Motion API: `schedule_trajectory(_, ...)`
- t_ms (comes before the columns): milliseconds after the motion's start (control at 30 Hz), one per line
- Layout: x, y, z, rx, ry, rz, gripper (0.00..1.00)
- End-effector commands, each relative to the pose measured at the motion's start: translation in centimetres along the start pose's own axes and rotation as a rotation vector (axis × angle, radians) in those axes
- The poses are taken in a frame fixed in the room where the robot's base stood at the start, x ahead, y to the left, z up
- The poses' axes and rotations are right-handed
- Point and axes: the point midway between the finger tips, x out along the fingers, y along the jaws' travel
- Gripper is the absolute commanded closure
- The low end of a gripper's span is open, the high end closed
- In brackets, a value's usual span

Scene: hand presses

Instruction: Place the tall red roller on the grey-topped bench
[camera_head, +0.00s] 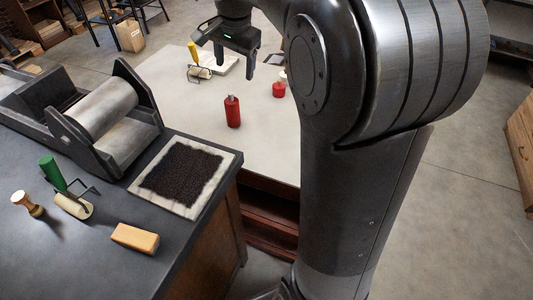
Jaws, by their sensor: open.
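A tall red cylinder (232,111) with a dark cap stands upright on the pale-topped bench (190,110); it is the likeliest match for the tall red roller, though no roller frame shows on it. My gripper (237,68) is at the top of the view, fingers pointing down, open and empty. It appears above the pale bench, beyond the red cylinder and apart from it. The dark grey-topped bench (100,235) fills the lower left. A shorter red object (278,90) stands on the pale bench beside my arm.
The grey bench holds a press (95,110), an ink slab (183,175), a green-handled roller (68,190), a wooden-handled tool (28,204) and a tan block (135,239). A yellow-handled roller (196,65) is on the pale bench. The grey bench's lower left is clear.

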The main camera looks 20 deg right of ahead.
Motion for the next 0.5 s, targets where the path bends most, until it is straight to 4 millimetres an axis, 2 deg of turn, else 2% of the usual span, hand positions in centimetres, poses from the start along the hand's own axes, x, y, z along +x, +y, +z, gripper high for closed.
schedule_trajectory(33, -1.0, 1.3, 1.4, -0.053, 0.012, -0.016, 0.3)
schedule_trajectory(200, -2.9, 5.4, 5.4, -0.244, 0.056, -0.058, 0.3)
schedule_trajectory(333, -3.6, 8.7, 8.6, -0.391, 0.095, -0.082, 0.3)
schedule_trajectory(500, -3.4, 13.0, 12.6, -0.582, 0.154, -0.105, 0.3)
